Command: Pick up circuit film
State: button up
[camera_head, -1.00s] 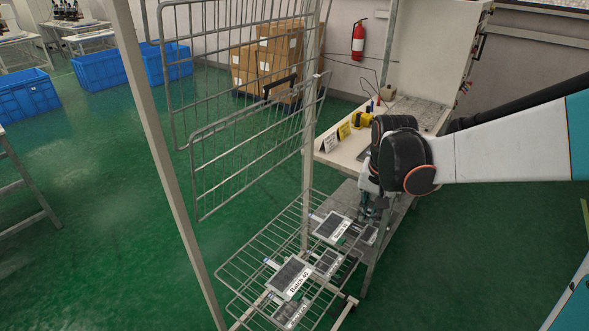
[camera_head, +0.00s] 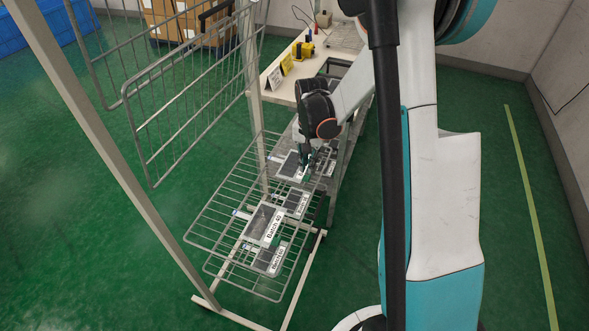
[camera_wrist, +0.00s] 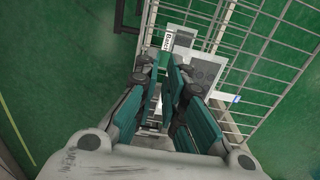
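Several flat dark-and-white circuit films with printed labels lie on the wire racks. The rear upper film (camera_head: 287,165) is under my gripper (camera_head: 305,172), partly hidden by it. A larger film with a batch label (camera_head: 264,222) lies in front on the upper rack. Other films show lower down, at the middle (camera_head: 297,204) and the front (camera_head: 269,258). In the wrist view, my gripper (camera_wrist: 165,72) has a narrow gap between its teal fingers. A white film label (camera_wrist: 168,41) shows just beyond the fingertips, and a grey film (camera_wrist: 205,70) is to the right. Contact is unclear.
The wire racks (camera_head: 212,232) sit in a metal frame, with a raised wire grid (camera_head: 185,100) at left. A workbench (camera_head: 283,93) holding yellow items stands behind. Blue bins (camera_head: 35,30) and cartons (camera_head: 180,18) are farther back. Green floor is open left and right.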

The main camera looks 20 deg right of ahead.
aim_at(308, 178)
jog(key=shift+d+f+b, duration=0.2)
jog(key=shift+f+b, duration=1.15)
jog(key=shift+f, duration=2)
jog(key=shift+r, duration=0.1)
grip_shut()
jog(key=shift+r, duration=0.1)
